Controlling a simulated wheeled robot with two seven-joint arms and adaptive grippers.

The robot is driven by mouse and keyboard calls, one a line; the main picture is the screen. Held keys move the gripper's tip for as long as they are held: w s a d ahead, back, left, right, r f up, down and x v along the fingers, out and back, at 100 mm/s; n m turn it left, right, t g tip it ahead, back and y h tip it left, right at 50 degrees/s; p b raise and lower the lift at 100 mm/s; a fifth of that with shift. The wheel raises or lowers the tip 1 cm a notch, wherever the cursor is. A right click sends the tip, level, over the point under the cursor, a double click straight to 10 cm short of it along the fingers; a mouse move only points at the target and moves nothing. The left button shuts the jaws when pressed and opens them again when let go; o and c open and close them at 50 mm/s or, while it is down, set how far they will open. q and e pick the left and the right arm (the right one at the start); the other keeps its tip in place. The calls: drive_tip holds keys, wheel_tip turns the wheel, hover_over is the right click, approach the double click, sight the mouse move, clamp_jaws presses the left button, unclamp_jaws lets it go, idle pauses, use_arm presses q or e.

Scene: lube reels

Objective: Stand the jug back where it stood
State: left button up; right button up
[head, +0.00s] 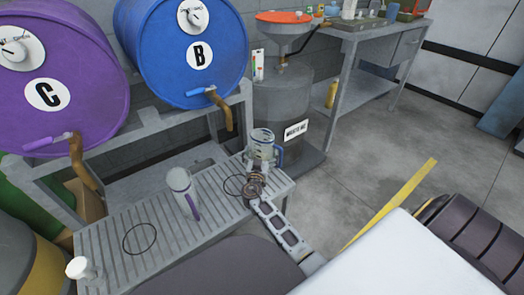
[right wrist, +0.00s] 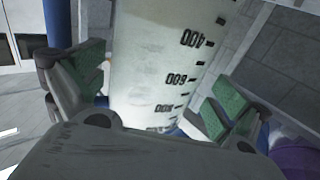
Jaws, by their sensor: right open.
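A clear jug with a blue handle (head: 263,143) is upright at the right end of the slatted bench (head: 110,232), beside a dark ring (head: 234,186). Whether its base rests on the slats is hidden by my gripper. My right gripper (head: 258,168) is at the jug; in the right wrist view its green-padded fingers (right wrist: 160,95) are open, one on each side of the marked jug wall (right wrist: 150,60). Another jug with a purple handle (head: 180,182) stands mid-bench. A second ring (head: 140,239) is empty at the left. My left gripper is not in view.
A purple drum C (head: 75,100) and a blue drum B (head: 165,60), each with a tap, lie on a rack above the bench. A grey waste drum with an orange-rimmed funnel (head: 285,95) stands behind the jug. A white-topped item (head: 79,268) is at lower left.

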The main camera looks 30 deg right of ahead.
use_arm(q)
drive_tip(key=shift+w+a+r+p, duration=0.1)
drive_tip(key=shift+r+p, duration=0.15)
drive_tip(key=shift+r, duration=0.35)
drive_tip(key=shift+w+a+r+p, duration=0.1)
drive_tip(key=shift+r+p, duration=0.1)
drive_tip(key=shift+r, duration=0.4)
use_arm(e)
drive_tip(key=v, duration=1)
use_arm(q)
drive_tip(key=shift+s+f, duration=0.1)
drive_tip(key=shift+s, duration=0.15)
use_arm(e)
drive_tip(key=shift+a, duration=0.15)
